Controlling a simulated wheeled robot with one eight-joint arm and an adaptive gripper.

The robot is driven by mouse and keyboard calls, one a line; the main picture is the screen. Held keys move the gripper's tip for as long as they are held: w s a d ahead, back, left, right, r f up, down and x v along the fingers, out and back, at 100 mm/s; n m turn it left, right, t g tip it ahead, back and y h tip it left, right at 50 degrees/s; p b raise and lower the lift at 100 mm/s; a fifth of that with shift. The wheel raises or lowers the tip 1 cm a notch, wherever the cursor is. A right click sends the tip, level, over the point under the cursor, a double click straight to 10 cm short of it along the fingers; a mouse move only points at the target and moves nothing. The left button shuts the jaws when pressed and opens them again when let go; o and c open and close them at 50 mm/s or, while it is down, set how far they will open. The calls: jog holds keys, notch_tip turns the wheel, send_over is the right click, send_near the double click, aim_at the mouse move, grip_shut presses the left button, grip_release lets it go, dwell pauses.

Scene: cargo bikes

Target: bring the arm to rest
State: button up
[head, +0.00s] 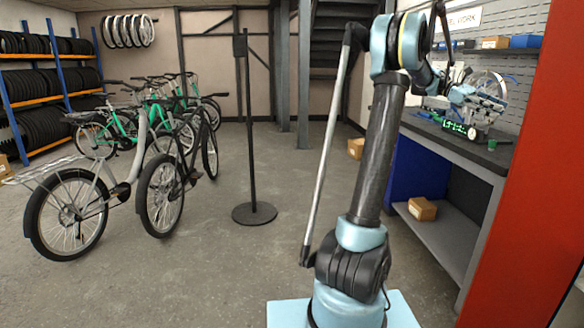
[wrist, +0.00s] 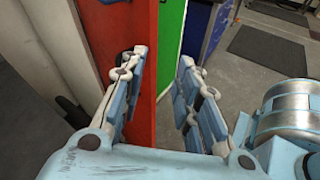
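My arm (head: 380,150) stands upright on its light-blue base in the head view. Its upper part bends at the top and reaches back to the right, toward the workbench.
A workbench (head: 455,145) with tools runs along the right, and a red panel (head: 535,180) stands nearer. A thin black post (head: 250,130) on a round foot stands left of my arm. Bicycles (head: 165,185) fill the left. The floor (head: 200,270) in front is clear.

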jog(key=s+a+f+t, duration=0.1)
jog(key=a+f+t, duration=0.25)
jog(key=a, duration=0.65)
jog(key=s+a+f+t, duration=0.15)
jog(key=a+f, duration=0.25)
jog(key=a, duration=0.5)
jog(key=a+f+t, duration=0.4)
jog(key=a, duration=0.6)
jog(key=s+a+f+m+t+y, duration=0.1)
jog(key=s+a+f, duration=0.3)
jog(key=a+f, duration=0.4)
jog(key=s+a+f+m+t+y, duration=0.1)
jog(key=s+a+f+t+y, duration=0.1)
jog(key=s+a+f+y, duration=0.2)
jog(key=s+a+f+m+t+y, duration=0.2)
jog(key=s+a+f, duration=0.3)
jog(key=a+f, duration=0.6)
jog(key=a+y, duration=0.1)
jog(key=a, duration=0.5)
jog(key=shift+s+f+t, duration=0.15)
jog(key=shift+f+t, duration=0.15)
jog(key=shift+f, duration=0.05)
